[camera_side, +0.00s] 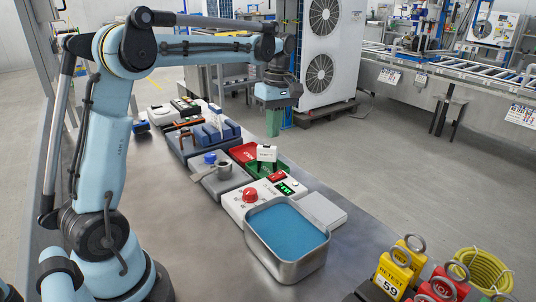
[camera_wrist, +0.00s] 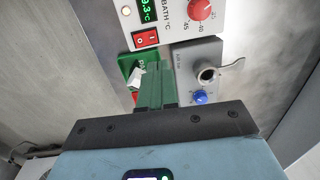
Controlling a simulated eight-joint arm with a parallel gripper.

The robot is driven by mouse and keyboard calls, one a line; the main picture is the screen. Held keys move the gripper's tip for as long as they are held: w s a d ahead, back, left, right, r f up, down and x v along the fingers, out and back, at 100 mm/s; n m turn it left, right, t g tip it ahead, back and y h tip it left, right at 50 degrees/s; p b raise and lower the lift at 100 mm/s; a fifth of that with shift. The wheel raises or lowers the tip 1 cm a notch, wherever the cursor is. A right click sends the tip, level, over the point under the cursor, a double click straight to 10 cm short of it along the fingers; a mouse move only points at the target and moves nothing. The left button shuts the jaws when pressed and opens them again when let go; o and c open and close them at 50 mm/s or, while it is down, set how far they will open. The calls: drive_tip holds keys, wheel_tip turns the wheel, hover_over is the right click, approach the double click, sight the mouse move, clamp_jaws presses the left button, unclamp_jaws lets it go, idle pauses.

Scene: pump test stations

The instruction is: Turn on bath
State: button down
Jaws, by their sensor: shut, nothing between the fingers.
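The bath is a white unit (camera_side: 238,208) with a metal tank of blue liquid (camera_side: 287,232). Its panel has a red knob (camera_side: 250,195), a lit green display (camera_side: 288,187) and a red rocker switch (camera_side: 277,177). In the wrist view the switch (camera_wrist: 145,39) is at the panel's near edge, beside the display (camera_wrist: 148,10) and knob (camera_wrist: 199,9). I cannot tell the rocker's position. My gripper (camera_side: 273,135) has green fingers, shut and empty, raised above the bench and apart from the bath. In the wrist view its fingertips (camera_wrist: 157,72) appear below the switch.
A grey valve box (camera_wrist: 190,62) with a metal lever and blue knob sits beside the bath. Red and yellow padlock-like items (camera_side: 395,268) and a coiled yellow hose (camera_side: 482,270) are at front right.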

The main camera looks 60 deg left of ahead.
wheel_tip(320, 180, up, 2)
drive_tip(key=shift+s, duration=0.15)
idle(0.3)
drive_tip(key=s+d+f+m+t, duration=0.2)
drive_tip(key=s+d+m+t, duration=0.2)
drive_tip(key=m, duration=0.5)
drive_tip(key=s+d+f+m+t, duration=0.3)
drive_tip(key=s+d+m+t, duration=0.1)
drive_tip(key=s+d+m, duration=0.5)
drive_tip(key=shift+d+f, duration=0.15)
drive_tip(key=shift+f, duration=0.1)
